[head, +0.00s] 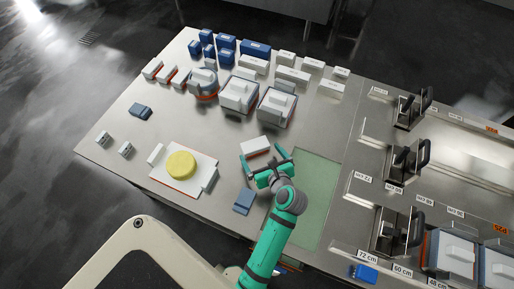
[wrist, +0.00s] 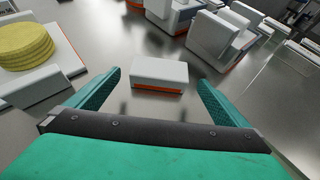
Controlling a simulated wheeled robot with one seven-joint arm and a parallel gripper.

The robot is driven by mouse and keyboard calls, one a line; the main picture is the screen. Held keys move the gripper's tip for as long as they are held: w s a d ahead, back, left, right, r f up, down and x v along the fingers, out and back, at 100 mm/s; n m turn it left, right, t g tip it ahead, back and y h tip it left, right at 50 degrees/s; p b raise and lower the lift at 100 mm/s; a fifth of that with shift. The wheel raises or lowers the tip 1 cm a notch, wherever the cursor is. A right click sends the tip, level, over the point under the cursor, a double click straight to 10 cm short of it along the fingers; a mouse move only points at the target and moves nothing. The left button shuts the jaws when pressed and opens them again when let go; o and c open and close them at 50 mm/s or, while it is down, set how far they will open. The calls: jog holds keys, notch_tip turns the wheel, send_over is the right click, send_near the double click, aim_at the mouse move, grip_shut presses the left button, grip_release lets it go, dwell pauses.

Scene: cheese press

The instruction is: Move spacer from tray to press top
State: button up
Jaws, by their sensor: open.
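My gripper (head: 265,164) is open and empty, with its teal fingers spread toward a small white block with an orange base (head: 255,145). In the wrist view, that white block (wrist: 159,72) lies on the steel table beyond and between the fingertips, apart from them. I cannot tell whether it is the spacer; other white blocks look similar. The presses with black handles (head: 408,160) stand along the right side. White blocks in housings (head: 455,254) sit at the lower right. No clearly marked tray shows.
A yellow round cheese (head: 181,164) sits on a white board (head: 205,160) at the left. A dark blue block (head: 244,201) lies near my arm. White housings (head: 238,94) and blue blocks (head: 256,48) stand at the back. A flat green panel (head: 312,185) is clear, right of my gripper.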

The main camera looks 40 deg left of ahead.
jog(key=v, duration=0.5)
dwell(0.6)
